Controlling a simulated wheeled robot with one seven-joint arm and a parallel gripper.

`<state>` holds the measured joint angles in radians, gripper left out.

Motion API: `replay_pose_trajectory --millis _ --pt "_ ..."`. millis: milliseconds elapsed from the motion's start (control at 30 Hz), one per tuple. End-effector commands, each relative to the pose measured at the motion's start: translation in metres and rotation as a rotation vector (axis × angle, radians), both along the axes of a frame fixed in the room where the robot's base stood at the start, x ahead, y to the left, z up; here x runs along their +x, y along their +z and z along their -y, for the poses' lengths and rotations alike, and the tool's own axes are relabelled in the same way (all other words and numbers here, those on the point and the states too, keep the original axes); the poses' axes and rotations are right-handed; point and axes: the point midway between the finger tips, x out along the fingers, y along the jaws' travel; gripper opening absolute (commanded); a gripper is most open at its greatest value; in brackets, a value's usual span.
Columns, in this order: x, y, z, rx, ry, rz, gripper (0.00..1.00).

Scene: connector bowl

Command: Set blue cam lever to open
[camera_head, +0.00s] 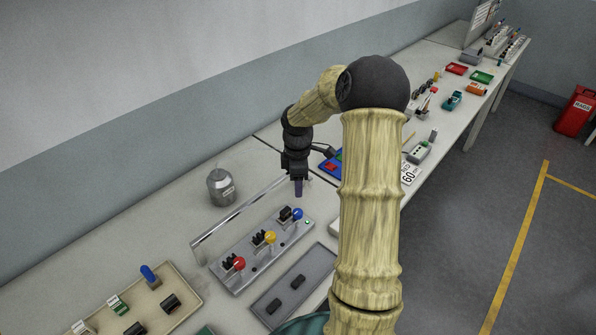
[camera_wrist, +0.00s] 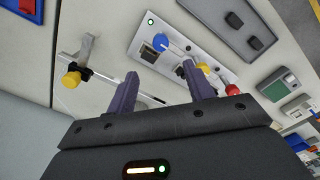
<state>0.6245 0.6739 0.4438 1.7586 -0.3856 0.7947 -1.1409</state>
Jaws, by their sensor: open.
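The blue cam lever (camera_head: 297,214) has a round blue knob and stands at the right end of a light grey panel (camera_head: 236,279), beside a black connector block (camera_head: 285,213). In the wrist view the blue knob (camera_wrist: 160,43) is ahead of my fingers, with its pale stem pointing down and right. A lit green lamp (camera_wrist: 150,21) is near it. My gripper (camera_head: 298,188) points down above and slightly behind the blue lever. In the wrist view my gripper (camera_wrist: 161,88) has its two purple fingers apart, nothing between them. It appears clear of the knob.
A yellow lever (camera_head: 270,237) and a red lever (camera_head: 239,263) stand in line on the same panel. A metal rail (camera_head: 237,214) runs behind it. A dark grey plate (camera_head: 294,285) lies in front. A grey canister (camera_head: 221,187) stands at the back left.

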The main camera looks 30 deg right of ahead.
Motion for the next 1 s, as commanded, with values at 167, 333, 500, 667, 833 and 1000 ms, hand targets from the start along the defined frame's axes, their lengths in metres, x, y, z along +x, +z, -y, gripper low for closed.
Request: replay_pose_trajectory --millis 167,333,500,667,833,1000 --pt "0.001 0.031 0.001 -0.003 -0.001 0.003 0.52" --pt "0.0 0.045 0.0 0.0 -0.001 0.0 0.52" --pt "0.0 0.047 0.0 0.0 0.0 -0.001 0.52" --pt "0.0 0.047 0.0 0.0 0.0 -0.001 0.52" --pt "0.0 0.046 0.0 0.0 -0.001 0.0 0.52" --pt "-0.007 0.048 -0.016 -0.01 -0.045 0.004 0.52"
